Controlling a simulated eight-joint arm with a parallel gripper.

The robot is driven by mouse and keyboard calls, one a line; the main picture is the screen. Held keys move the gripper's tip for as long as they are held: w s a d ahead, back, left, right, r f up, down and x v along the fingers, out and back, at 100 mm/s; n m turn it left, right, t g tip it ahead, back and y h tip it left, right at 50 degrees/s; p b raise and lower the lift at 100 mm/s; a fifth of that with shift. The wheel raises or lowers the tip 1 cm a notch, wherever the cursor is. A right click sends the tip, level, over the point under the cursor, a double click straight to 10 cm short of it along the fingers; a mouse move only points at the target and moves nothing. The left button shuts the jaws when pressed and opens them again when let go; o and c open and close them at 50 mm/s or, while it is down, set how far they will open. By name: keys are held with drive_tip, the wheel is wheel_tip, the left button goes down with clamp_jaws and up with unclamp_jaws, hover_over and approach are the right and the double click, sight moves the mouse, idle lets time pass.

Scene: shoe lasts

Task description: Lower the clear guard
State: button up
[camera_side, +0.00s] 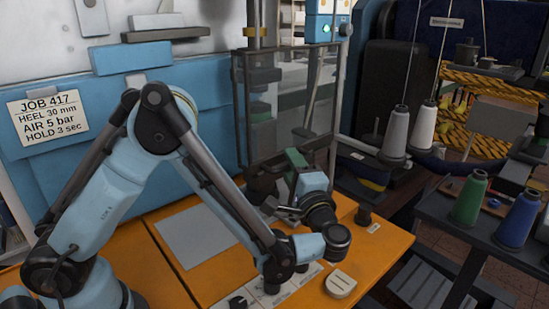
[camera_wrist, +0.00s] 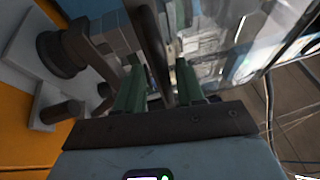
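The clear guard (camera_side: 285,100) is a transparent panel in a dark frame in the side view, standing in front of the press. Its dark lower bar runs beside my gripper (camera_side: 302,172), whose green fingers are at the guard's bottom edge. In the wrist view a dark bar (camera_wrist: 152,38) lies between the two fingers of my gripper (camera_wrist: 160,72). The fingers are apart, with narrow gaps seeming to show beside the bar. Whether either finger touches it I cannot tell. The clear panel (camera_wrist: 240,35) shows at the wrist view's upper right.
Below is an orange table (camera_side: 375,250) with a grey mat (camera_side: 200,236), a control panel and a pale round-ended piece (camera_side: 341,284). A side table (camera_side: 475,235) holds green and blue cones.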

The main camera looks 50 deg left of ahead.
drive_tip(key=v, duration=1.2)
drive_tip(key=shift+w, duration=0.1)
